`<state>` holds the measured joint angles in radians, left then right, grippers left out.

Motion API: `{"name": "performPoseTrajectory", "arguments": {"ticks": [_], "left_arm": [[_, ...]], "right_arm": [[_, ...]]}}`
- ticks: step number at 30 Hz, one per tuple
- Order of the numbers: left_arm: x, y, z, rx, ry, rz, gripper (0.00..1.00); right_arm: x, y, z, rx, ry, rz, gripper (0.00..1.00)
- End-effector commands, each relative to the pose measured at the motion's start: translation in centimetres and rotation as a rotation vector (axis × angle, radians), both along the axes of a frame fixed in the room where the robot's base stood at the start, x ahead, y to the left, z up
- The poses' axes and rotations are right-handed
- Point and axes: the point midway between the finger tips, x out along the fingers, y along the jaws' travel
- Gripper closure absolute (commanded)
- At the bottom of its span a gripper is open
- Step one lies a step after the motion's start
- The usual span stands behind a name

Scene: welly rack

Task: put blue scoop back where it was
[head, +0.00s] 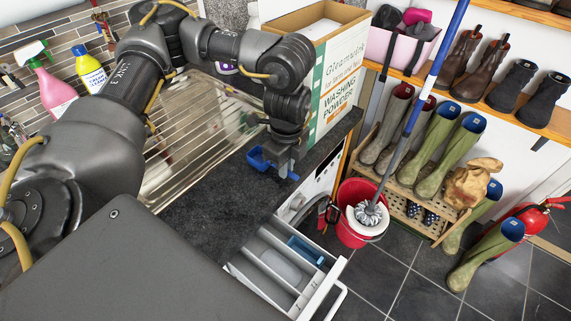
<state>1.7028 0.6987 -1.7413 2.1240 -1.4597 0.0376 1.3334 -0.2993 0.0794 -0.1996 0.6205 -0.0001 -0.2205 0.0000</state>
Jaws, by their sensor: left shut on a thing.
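My left gripper (283,168) is shut on the blue scoop (258,160). It holds the scoop near the front edge of the dark worktop, in front of the washing powder box (332,85). I cannot tell whether the scoop touches the worktop. The box is open at the top, with white content (305,30) showing inside. My left wrist hides part of the box's near side. My right gripper is not in view.
The washing machine's detergent drawer (337,272) is pulled out below the worktop, with a blue insert (306,250) in one compartment. A metal drainer (185,125) lies behind my arm. A red mop bucket (350,233) and wellies (437,135) are to the right.

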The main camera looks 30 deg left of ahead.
Motion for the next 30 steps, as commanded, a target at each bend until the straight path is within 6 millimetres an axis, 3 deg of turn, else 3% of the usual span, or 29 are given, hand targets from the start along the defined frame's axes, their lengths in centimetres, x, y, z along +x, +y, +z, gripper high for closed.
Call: {"name": "performPoseTrajectory", "arguments": {"ticks": [2, 3, 7, 15, 20, 30], "left_arm": [[0.0, 0.0, -0.4, 0.000, 0.001, 0.000, 1.00], [0.0, 0.0, -0.3, 0.000, 0.000, 0.000, 0.84], [0.0, 0.0, -0.2, 0.000, 0.000, 0.000, 0.67], [0.0, 0.0, -0.2, 0.000, 0.000, 0.000, 0.66], [0.1, 0.0, 0.9, 0.000, -0.003, -0.001, 0.66], [0.1, -0.1, 7.7, 0.000, -0.006, 0.000, 0.66]], "right_arm": [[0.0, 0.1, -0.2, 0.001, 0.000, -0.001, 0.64], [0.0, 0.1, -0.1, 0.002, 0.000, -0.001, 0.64], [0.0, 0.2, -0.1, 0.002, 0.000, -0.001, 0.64], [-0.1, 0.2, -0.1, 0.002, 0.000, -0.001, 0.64], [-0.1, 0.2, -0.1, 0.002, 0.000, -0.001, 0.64], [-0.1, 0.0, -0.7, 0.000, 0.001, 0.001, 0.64]]}}
